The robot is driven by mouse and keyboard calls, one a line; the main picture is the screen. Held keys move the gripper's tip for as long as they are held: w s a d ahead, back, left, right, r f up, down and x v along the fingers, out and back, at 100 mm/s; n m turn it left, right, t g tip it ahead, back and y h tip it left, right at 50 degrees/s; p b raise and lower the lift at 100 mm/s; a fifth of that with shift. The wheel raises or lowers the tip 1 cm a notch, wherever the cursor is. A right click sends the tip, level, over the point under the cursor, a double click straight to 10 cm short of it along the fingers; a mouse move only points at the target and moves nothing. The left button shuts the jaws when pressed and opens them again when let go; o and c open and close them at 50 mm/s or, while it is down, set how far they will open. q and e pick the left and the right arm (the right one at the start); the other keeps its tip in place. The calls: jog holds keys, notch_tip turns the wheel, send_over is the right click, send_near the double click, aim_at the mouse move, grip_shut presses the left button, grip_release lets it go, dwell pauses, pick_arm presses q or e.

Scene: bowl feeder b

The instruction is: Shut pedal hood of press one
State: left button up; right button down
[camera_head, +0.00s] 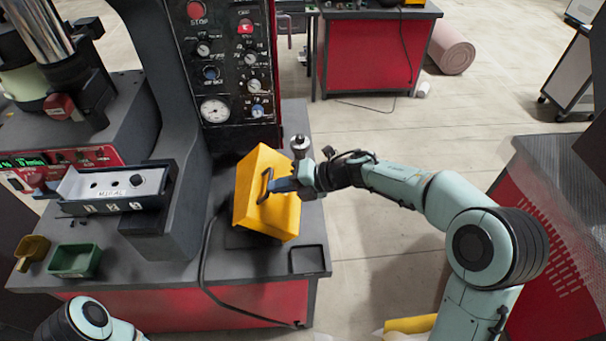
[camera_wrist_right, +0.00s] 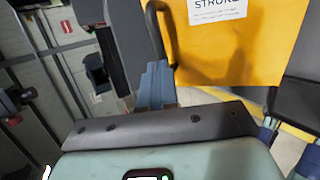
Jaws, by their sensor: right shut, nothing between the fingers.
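The yellow pedal hood (camera_head: 278,213) stands tilted over a dark base on the press table, with a dark loop handle (camera_head: 265,184) on its face. My right gripper (camera_head: 274,187) reaches in from the right, its blue fingers at the handle. In the right wrist view the closed blue fingers (camera_wrist_right: 156,80) are just below the handle (camera_wrist_right: 163,35), beside the yellow hood (camera_wrist_right: 235,62) with its white label. Nothing shows between them; whether they touch the handle is unclear. My left gripper is out of view; only part of that arm shows at bottom left.
The press control panel (camera_head: 226,70) with gauge and knobs rises behind the hood. A black cable (camera_head: 204,250) runs down the table front. A green bin (camera_head: 75,260) and a yellow scoop (camera_head: 33,250) sit at the left.

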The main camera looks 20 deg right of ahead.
aim_at(253, 198)
jog(key=a, duration=0.2)
jog(key=w+a, duration=0.1)
jog(key=a, duration=0.1)
jog(key=a+f+p, duration=0.1)
jog(key=a, duration=0.1)
jog(key=shift+w+a, duration=0.25)
jog(key=shift+a, duration=0.1)
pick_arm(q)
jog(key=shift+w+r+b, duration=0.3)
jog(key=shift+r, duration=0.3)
pick_arm(e)
jog(key=s+x, duration=0.2)
jog(key=x, duration=0.7)
jog(key=shift+a+f, duration=0.25)
jog(key=shift+a, duration=0.05)
